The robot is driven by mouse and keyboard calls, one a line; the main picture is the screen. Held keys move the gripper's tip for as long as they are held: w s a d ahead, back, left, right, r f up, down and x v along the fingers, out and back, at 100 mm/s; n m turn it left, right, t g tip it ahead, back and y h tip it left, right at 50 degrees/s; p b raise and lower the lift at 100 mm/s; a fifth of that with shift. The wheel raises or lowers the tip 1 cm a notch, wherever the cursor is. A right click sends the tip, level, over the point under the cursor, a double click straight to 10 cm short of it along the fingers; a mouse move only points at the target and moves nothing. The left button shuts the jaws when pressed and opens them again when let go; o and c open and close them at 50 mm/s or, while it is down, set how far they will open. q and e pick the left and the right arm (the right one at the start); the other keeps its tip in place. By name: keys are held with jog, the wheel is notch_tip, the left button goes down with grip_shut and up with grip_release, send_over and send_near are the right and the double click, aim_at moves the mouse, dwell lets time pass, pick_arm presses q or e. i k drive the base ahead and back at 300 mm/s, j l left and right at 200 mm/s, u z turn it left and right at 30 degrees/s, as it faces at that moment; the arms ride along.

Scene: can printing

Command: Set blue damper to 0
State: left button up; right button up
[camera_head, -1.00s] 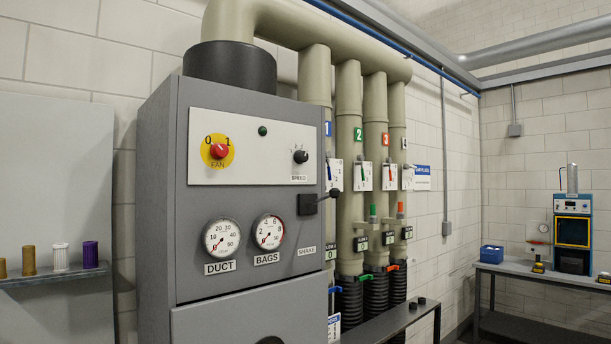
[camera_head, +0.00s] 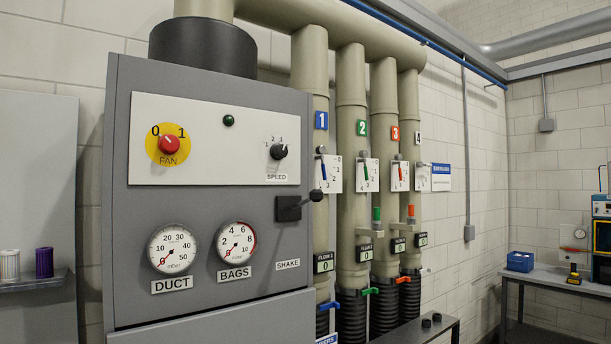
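The blue damper lever (camera_head: 322,165) is on the first vertical duct pipe, under the blue "1" label (camera_head: 321,120). It stands about upright in front of a white numbered scale plate (camera_head: 334,174); its exact setting is too small to tell. A second blue handle (camera_head: 328,306) sits low on the same pipe, below the "FLOW 1" display (camera_head: 324,263), which reads 0. Neither of my grippers is in view.
A grey control cabinet (camera_head: 120,230) with fan switch (camera_head: 169,145), speed knob (camera_head: 278,152) and shake lever (camera_head: 316,196) stands left of the pipes. Green (camera_head: 365,168) and red (camera_head: 400,170) levers are to the right. A low bench (camera_head: 440,333) is in front of the pipes.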

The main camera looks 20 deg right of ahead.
aim_at(320, 150)
jog(key=i+l+u, duration=0.1)
jog(key=l, duration=0.35)
jog(key=i+l, duration=0.2)
jog(key=l, duration=0.3)
jog(key=i+l+u, duration=0.15)
jog(key=l, duration=0.3)
jog(key=i+l, duration=0.1)
jog(key=l, duration=0.4)
jog(key=i+l+u, duration=0.15)
jog(key=l, duration=0.35)
jog(key=l+u, duration=0.1)
jog(key=l, duration=0.35)
